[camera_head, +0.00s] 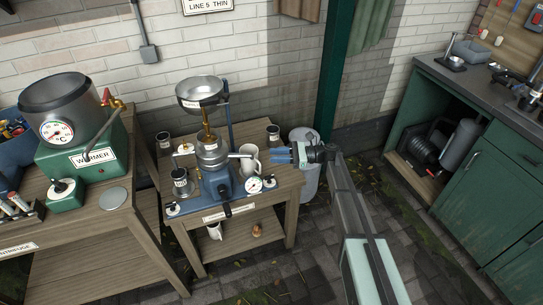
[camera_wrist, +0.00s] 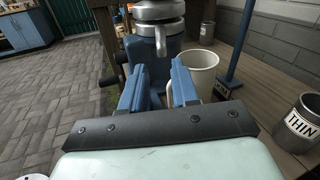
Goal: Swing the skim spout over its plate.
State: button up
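A cream separator with a blue base (camera_head: 218,180) stands on a small wooden table. A silver spout (camera_head: 240,155) points right from its middle, towards a cream jug (camera_head: 251,165). In the wrist view the spout (camera_wrist: 162,42) hangs down ahead of my fingers, under a silver disc. I cannot tell for sure that it is the skim spout. A small lettered plate (camera_wrist: 222,88) lies by a blue post; its words are too small to read. My gripper (camera_head: 280,154) is right of the jug. Its blue fingers (camera_wrist: 159,85) are apart with nothing held between them.
The cream jug (camera_wrist: 199,70) stands close beyond the right finger. A gauge (camera_head: 254,185) sits at the table's front. The warmer (camera_head: 88,155) is on the left bench. A pale bin (camera_head: 310,185) stands behind my arm.

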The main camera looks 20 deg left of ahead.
jog(key=shift+c, duration=0.7)
jog(key=s+a+f+h, duration=0.1)
jog(key=s+h, duration=0.1)
jog(key=s, duration=0.1)
jog(key=s+a+f+h, duration=0.1)
jog(key=s+a, duration=0.1)
jog(key=s, duration=0.1)
jog(key=s+a+h, duration=0.2)
jog(key=s, duration=0.1)
jog(key=shift+s+f+n+h, duration=0.2)
jog(key=shift+f+n+h, duration=0.1)
jog(key=shift+f+n, duration=0.1)
grip_shut()
jog(key=s+a+f+t+h, duration=0.2)
jog(key=s+t+h, duration=0.1)
jog(key=s+h, duration=0.3)
notch_tip(320, 180, up, 14)
jog(key=s+a+t+h, duration=0.25)
jog(key=t+h, duration=0.35)
jog(key=t, duration=0.7)
jog(key=w+a+r+x, duration=0.1)
jog(key=w+x, duration=0.1)
jog(key=x, duration=0.9)
jog(key=shift+w+a+m, duration=0.2)
jog(key=shift+a+m, duration=0.1)
jog(key=shift+a, duration=0.05)
